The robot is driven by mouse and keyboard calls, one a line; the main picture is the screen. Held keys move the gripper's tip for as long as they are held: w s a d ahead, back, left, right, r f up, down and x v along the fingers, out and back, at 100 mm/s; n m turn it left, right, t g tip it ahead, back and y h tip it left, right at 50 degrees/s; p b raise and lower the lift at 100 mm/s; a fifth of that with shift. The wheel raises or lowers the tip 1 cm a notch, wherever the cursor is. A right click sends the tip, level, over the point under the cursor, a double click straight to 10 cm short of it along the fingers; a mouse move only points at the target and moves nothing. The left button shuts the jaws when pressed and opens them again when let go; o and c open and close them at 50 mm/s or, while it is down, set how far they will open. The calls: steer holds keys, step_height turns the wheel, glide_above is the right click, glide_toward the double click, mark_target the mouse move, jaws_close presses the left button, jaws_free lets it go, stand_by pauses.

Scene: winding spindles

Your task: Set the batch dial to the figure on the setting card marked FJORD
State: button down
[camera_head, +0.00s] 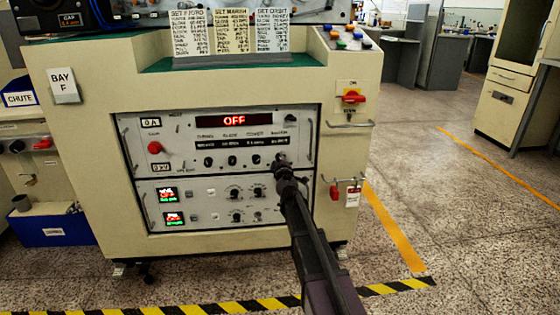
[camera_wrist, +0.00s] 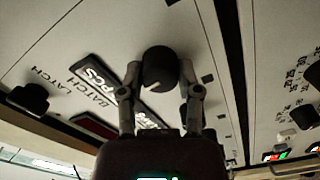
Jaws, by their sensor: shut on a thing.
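My gripper (camera_head: 281,166) reaches the right end of the upper control panel. In the wrist view my gripper (camera_wrist: 160,94) has its two fingers shut on the sides of a round black knob (camera_wrist: 160,66). White-on-black "PCS" lettering (camera_wrist: 96,72) and the panel word BATCH are beside this knob, so it appears to be the batch dial. Its pointer and setting cannot be read. The FJORD setting card (camera_head: 188,34) stands at the left of three cards on top of the cabinet. Its rows are too small to read surely.
The MARSH card (camera_head: 230,33) and ORBIT card (camera_head: 271,31) stand beside it. A red display (camera_head: 234,121) reads OFF. Several black knobs (camera_head: 231,160) line the panel to the left of my gripper. A red rotary switch (camera_head: 352,97) is at upper right. Open floor (camera_head: 455,215) lies right.

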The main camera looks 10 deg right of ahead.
steer(key=shift+w+n, duration=0.1)
steer(key=shift+n, duration=0.5)
steer(key=shift+c, duration=1.5)
jaws_free()
steer(key=s, duration=1.2)
steer(key=shift+a, duration=0.2)
